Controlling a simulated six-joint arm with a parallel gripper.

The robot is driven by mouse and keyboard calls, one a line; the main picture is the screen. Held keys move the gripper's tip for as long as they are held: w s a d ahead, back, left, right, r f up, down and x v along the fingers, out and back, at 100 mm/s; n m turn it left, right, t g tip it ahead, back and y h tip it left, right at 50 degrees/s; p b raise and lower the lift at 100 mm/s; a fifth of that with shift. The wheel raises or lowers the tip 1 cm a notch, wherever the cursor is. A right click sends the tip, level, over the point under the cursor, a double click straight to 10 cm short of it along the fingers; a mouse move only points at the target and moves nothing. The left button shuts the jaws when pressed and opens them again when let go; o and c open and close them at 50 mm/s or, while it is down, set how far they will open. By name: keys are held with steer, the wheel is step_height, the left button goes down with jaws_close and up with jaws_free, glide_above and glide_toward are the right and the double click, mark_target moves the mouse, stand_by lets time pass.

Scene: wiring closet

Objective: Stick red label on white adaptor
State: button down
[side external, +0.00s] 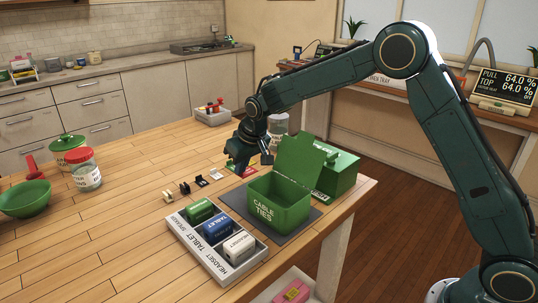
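The white adaptor (239,246) sits in the front compartment of a grey tray (205,262), by the word HEADSET. A blue adaptor (218,228) and a green adaptor (200,211) sit in the compartments behind it. A row of small pieces lies on the table behind the tray, including a white square (216,174) and a small reddish label (230,168) right by my gripper. My gripper (239,165) points down over the far end of this row. Its fingertips are dark and small, so I cannot tell whether they are open or hold anything.
An open green CABLE TIES box (279,205) stands on a dark mat right of the tray, its lid raised. Another green box (337,173) is behind it. A red-lidded jar (84,170) and green bowl (25,199) stand left. The table's middle left is clear.

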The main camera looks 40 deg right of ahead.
steer(key=shift+r, duration=0.15)
step_height(320, 180, up, 13)
glide_above(228, 245)
steer(key=s, duration=0.1)
steer(key=f, duration=0.5)
steer(key=shift+s+f, duration=0.1)
steer(key=shift+s, duration=0.1)
stand_by(0.5)
steer(key=shift+f, duration=0.1)
stand_by(0.3)
steer(key=shift+f, duration=4.5)
steer(key=shift+f, duration=0.5)
